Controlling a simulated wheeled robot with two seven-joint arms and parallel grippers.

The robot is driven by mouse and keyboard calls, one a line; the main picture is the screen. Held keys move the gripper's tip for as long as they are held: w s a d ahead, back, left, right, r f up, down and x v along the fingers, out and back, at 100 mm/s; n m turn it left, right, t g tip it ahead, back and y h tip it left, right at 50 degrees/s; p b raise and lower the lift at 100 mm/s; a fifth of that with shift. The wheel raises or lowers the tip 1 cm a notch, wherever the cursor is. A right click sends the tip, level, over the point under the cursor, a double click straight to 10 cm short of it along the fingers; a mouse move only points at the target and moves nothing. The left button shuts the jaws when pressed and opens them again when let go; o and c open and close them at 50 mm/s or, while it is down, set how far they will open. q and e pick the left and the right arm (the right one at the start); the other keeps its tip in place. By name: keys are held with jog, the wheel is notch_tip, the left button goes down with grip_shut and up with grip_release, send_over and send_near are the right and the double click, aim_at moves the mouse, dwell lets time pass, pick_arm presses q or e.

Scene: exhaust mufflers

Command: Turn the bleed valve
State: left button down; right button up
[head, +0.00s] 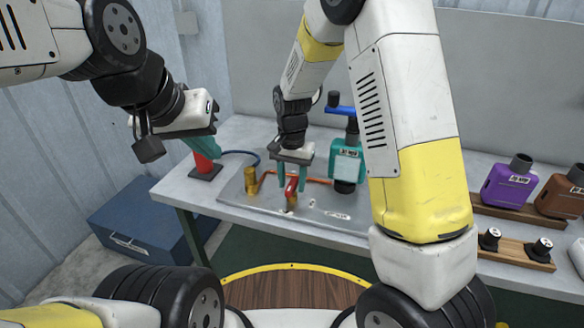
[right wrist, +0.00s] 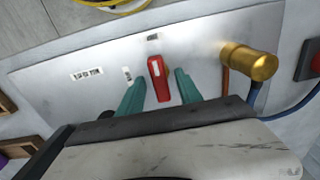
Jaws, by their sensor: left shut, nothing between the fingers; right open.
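The bleed valve's red handle (head: 291,187) stands on a grey metal plate (head: 325,210) on the bench. It also shows in the right wrist view (right wrist: 158,80), near the middle. My right gripper (head: 292,182) is open, with one teal finger on each side of the red handle. In the right wrist view a small gap shows between the handle and each finger of the gripper (right wrist: 159,77). My left gripper (head: 211,150) is shut and empty, held in the air at the left, above a red object. The lower part of the valve is hard to see.
A brass cylinder (head: 250,181) stands left of the valve, with copper pipe beside it. A teal muffler (head: 346,163) with a blue lever (head: 341,110) is at the right. A red object (head: 204,165) stands on the bench's left end. Purple (head: 506,187) and brown mufflers stand farther right.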

grip_shut()
jog(key=shift+n, duration=0.4)
jog(key=n, duration=1.3)
jog(key=shift+n, duration=2)
